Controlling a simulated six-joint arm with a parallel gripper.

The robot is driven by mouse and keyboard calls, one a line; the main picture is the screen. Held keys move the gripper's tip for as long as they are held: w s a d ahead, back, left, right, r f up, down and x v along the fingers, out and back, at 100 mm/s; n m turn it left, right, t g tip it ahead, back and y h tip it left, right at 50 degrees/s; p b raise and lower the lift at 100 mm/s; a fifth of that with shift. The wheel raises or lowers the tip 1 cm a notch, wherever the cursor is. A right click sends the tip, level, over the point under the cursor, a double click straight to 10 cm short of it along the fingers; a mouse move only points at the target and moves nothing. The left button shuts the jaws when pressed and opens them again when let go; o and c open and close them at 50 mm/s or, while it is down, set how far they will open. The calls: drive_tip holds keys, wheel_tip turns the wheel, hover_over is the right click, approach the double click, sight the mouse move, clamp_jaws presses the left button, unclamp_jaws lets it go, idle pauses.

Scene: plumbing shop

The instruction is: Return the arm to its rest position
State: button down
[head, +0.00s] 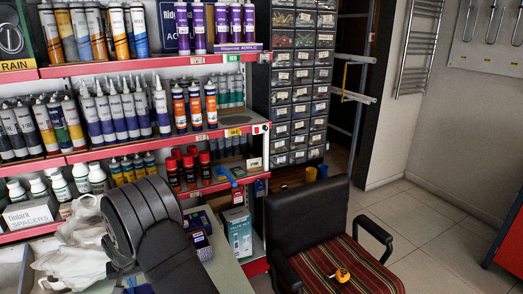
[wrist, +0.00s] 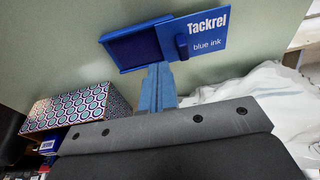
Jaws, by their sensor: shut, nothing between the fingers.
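My gripper (wrist: 158,72) shows in the wrist view as blue fingers closed together, with nothing held between them. Past its fingertips lies a blue ink pad (wrist: 135,44) with an open lid lettered "Tackrel blue ink", on a pale green surface (wrist: 70,45). I cannot tell if the fingertips touch the pad or are only in front of it. In the head view my dark arm (head: 150,235) rises at the lower left, in front of the shelves; the gripper itself is not visible there.
A patterned box (wrist: 75,107) and white crumpled plastic (wrist: 275,95) lie on either side of the gripper. Shelves of sealant tubes (head: 120,110) stand behind my arm.

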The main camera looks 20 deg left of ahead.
drive_tip(key=shift+f, duration=1.55)
drive_tip(key=c, duration=2.1)
unclamp_jaws()
drive_tip(key=o, duration=1.7)
drive_tip(key=shift+w+r, duration=0.1)
drive_tip(key=shift+r, duration=0.1)
drive_tip(key=o, duration=0.4)
wheel_tip(320, 180, up, 10)
drive_tip(key=w+d+m+g, duration=0.1)
drive_tip(key=w+m+g, duration=0.1)
drive_tip(key=m, duration=0.7)
drive_tip(key=shift+w+d+m, duration=0.25)
drive_tip(key=shift+w+m, duration=0.05)
drive_tip(key=shift+w, duration=0.15)
wheel_tip(320, 180, up, 11)
drive_tip(key=d+m+g+y, duration=0.1)
drive_tip(key=d+m+g, duration=0.1)
drive_tip(key=m, duration=0.6)
hover_over(136, 293)
drive_tip(key=d, duration=0.1)
wheel_tip(136, 293, down, 9)
drive_tip(key=shift+w+f, duration=0.2)
drive_tip(key=shift+w, duration=0.15)
drive_tip(key=shift+d, duration=0.1)
